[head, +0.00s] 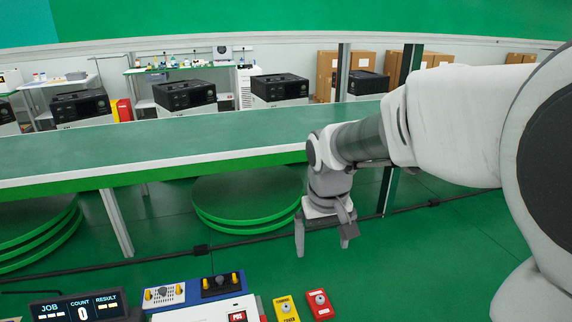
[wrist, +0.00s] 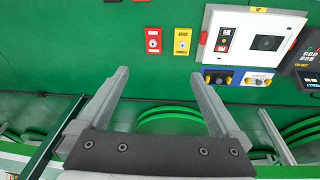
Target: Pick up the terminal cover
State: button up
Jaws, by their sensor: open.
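Two small terminal units with yellow posts sit at the bottom of the head view: a blue one with a dark top (head: 219,284) and a pale one (head: 164,295). Both also show in the wrist view, the dark-topped one (wrist: 217,78) and the pale one (wrist: 256,79). The dark top may be the terminal cover; I cannot tell for sure. My gripper (head: 322,248) is open and empty, up and to the right of these units in the head view. In the wrist view its fingertips (wrist: 160,74) are left of them, with only green between.
A yellow button box (head: 286,308) and a red one (head: 320,304) stand near a white panel (head: 210,311). A display (head: 80,306) is at bottom left. A long conveyor (head: 150,150) runs behind my gripper, with green round platforms (head: 248,200) below.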

jog(key=n+g, duration=0.1)
jog(key=g, duration=0.1)
send_over(286, 306)
notch_tip(286, 306, down, 14)
jog(key=r, duration=0.1)
jog(key=f, duration=1.2)
jog(key=shift+w+d+f, duration=0.15)
jog(key=shift+w+d, duration=0.1)
jog(key=shift+w, duration=0.1)
jog(key=shift+s+a+f, duration=0.1)
jog(key=shift+s+f, duration=0.1)
jog(key=shift+f, duration=1.3)
jog(key=shift+s+a+f, duration=0.1)
jog(key=shift+s+f, duration=0.05)
jog(key=shift+f, duration=1.3)
jog(key=c, duration=1.4)
jog(key=shift+r, duration=0.1)
